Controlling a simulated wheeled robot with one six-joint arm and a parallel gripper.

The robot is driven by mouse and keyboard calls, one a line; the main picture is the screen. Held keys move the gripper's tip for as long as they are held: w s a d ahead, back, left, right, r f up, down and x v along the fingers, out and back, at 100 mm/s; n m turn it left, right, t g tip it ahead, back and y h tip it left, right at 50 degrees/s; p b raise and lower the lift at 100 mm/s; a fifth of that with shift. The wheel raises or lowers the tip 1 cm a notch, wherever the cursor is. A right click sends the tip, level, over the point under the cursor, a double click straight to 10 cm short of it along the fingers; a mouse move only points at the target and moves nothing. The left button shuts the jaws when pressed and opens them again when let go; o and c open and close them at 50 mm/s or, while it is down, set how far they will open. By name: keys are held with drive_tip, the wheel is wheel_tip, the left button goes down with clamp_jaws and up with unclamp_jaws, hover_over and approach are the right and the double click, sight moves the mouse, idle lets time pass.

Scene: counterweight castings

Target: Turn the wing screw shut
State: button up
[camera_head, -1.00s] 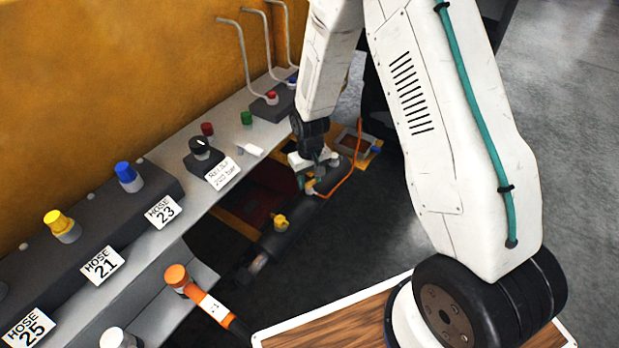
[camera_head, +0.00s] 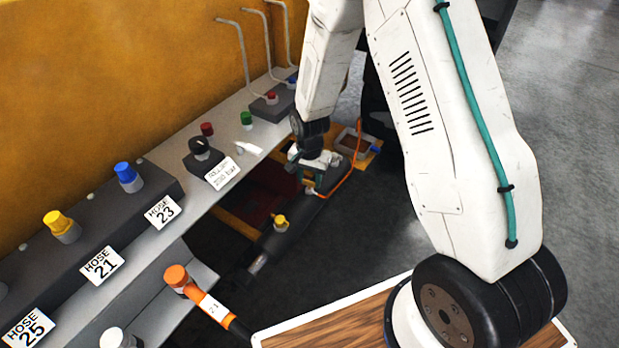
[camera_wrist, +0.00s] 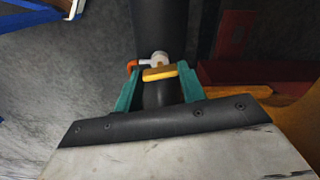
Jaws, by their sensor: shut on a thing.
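The wing screw (camera_wrist: 159,74) is a small yellow-orange bar in the wrist view, lying crosswise between the two green fingers of my gripper (camera_wrist: 160,82). My gripper is shut on it. A pale round fitting (camera_wrist: 159,58) sits just beyond the wing, on a dark cylinder (camera_wrist: 158,22). In the head view my gripper (camera_head: 313,184) is down at the dark cylinder (camera_head: 265,246), below the shelf. The wing screw is hidden there behind the gripper.
A yellow knob (camera_head: 281,223) stands on the cylinder nearer the camera. An orange hose (camera_head: 345,182) runs beside the gripper. The grey shelf (camera_head: 200,205) with knobs and hose labels lies to the left. Open floor (camera_head: 370,230) lies to the right.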

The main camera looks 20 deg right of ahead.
sight(309, 181)
drive_tip(key=shift+m, duration=0.9)
drive_tip(key=o, duration=1)
drive_tip(key=shift+a, duration=0.1)
wheel_tip(309, 181, up, 8)
drive_tip(key=shift+f, duration=0.1)
